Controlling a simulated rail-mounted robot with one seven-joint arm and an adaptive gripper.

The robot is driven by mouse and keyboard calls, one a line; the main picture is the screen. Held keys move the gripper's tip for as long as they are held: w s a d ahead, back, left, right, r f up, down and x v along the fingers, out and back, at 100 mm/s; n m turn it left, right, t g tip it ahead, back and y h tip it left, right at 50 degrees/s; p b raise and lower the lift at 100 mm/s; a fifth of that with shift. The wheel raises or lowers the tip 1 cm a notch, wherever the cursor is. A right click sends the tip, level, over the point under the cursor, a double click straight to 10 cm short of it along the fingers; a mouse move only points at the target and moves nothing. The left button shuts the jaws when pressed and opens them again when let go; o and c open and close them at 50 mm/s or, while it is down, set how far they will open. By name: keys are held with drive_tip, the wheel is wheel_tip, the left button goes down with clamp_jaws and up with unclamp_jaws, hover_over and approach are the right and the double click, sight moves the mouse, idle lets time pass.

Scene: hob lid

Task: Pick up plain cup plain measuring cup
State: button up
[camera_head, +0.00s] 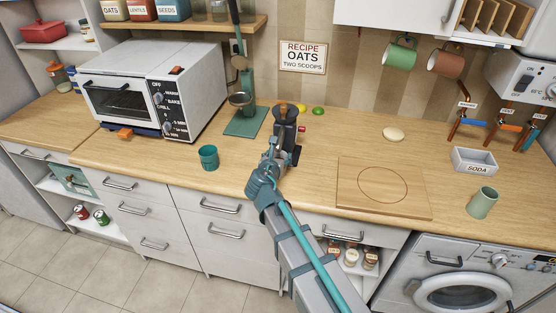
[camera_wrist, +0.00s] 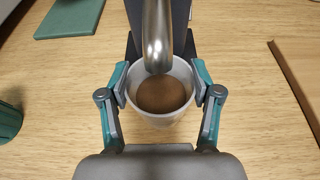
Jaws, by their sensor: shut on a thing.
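A plain pale cup (camera_wrist: 158,117) stands upright between my gripper's fingers in the wrist view. My gripper (camera_wrist: 160,84) is shut on it, one finger pressed to each side. A metal spout (camera_wrist: 157,40) hangs over the cup's back rim. The inside of the cup is brown; I cannot tell whether that is contents or its bottom. In the head view my gripper (camera_head: 270,165) is at the front of a dark countertop machine (camera_head: 285,130), and the held cup is hidden there.
A teal cup (camera_head: 208,158) stands left of my gripper. A toaster oven (camera_head: 125,85) stands at the left. Counter between teal cup and machine is clear.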

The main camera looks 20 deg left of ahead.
drive_tip(key=shift+r, duration=0.5)
drive_tip(key=s+d+b, duration=0.1)
drive_tip(key=s+b, duration=0.8)
drive_tip(key=s, duration=0.8)
drive_tip(key=shift+s+d+b, duration=0.3)
drive_tip(key=shift+s+b, duration=0.05)
drive_tip(key=shift+s, duration=0.05)
drive_tip(key=shift+s+r, duration=0.1)
